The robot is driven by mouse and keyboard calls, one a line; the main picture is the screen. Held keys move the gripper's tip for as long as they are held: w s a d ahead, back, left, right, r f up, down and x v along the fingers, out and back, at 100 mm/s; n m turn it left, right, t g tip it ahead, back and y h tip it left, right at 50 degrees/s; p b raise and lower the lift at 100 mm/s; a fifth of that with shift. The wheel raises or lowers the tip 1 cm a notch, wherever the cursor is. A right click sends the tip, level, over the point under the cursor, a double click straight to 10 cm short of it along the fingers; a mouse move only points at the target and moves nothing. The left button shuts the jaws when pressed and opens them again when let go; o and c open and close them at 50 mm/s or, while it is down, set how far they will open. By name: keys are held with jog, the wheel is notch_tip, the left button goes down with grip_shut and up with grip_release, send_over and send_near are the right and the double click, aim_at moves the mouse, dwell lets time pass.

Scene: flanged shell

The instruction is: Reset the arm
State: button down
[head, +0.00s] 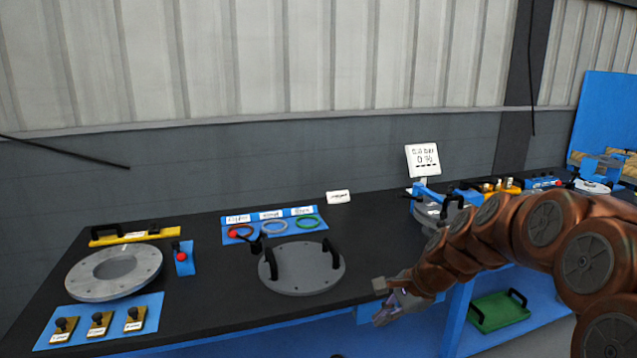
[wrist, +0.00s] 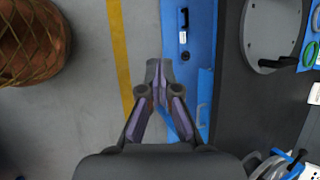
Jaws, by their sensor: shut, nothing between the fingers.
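My arm reaches in from the right in the head view, and my gripper (head: 388,312) hangs at the front edge of the dark bench (head: 200,330). In the wrist view my gripper (wrist: 158,75) is shut and empty, with its fingertips together. Beneath it there are the grey floor and the blue bench frame (wrist: 190,55). It touches nothing that I can see.
A round grey lid (head: 300,275) with two black handles lies on the bench left of my gripper. A grey flanged ring (head: 112,272) lies at the left. Coloured rings sit on a blue mat (head: 290,236). A green tray (head: 497,312) is on the lower shelf.

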jog(key=s+d+r+n+g+h+p, duration=0.1)
jog(key=s+n, duration=0.6)
jog(key=s, duration=1)
jog(key=s+d+r+n+g+h+p, duration=0.1)
jog(key=s+n, duration=0.6)
jog(key=s, duration=1.1)
jog(key=d+g+h+p, duration=0.1)
jog(key=d+g+h, duration=0.1)
jog(key=h, duration=0.1)
jog(key=shift+s+d+r+g+h, duration=0.2)
jog(key=shift+d+r+g+h, duration=0.05)
jog(key=shift+g+h, duration=0.05)
